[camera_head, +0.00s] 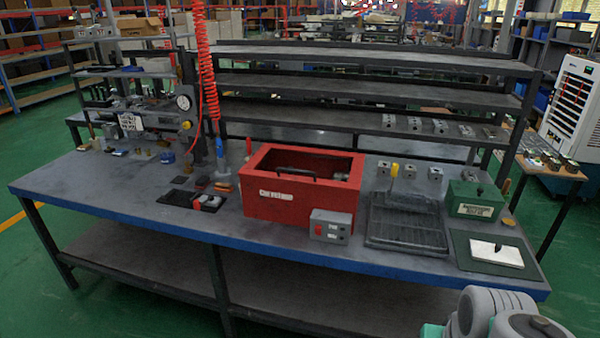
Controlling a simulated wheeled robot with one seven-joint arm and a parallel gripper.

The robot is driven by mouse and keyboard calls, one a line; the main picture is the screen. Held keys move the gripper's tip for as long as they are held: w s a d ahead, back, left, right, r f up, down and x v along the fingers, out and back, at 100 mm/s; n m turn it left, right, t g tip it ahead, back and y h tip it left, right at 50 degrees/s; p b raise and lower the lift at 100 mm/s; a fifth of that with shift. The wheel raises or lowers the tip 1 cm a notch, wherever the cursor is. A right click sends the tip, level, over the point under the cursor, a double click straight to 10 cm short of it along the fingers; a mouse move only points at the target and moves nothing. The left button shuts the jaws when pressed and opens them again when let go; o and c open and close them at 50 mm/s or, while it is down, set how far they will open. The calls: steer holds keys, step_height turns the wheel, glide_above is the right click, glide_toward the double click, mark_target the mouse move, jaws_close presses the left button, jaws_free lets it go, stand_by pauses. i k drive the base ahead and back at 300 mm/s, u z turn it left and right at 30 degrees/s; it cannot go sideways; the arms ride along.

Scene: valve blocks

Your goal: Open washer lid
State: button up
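The washer is a red box (262,205) with a white label on its front, standing on the middle of the workbench. Its dark interior shows from above, with a grey cylindrical part inside towards the right. A dark handle (295,173) lies across the top near the front rim. A clear lid may cover the opening; I cannot tell from this view. A grey control box (330,226) with a red button sits at the washer's front right corner. My gripper is not in view; only white and grey parts of my arm show at the bottom right.
A dark tray (407,240) lies right of the washer, with small metal blocks (409,171) behind it. A green box (474,200) and a white pad (496,253) are at the right end. A red coiled hose (207,70) hangs at the left. Shelves (370,92) stand behind.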

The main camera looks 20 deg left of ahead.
mark_target(354, 185)
steer(key=k, duration=0.65)
steer(key=u, duration=0.6)
steer(key=i, duration=0.8)
steer(key=u, duration=0.9)
steer(key=i, duration=1.15)
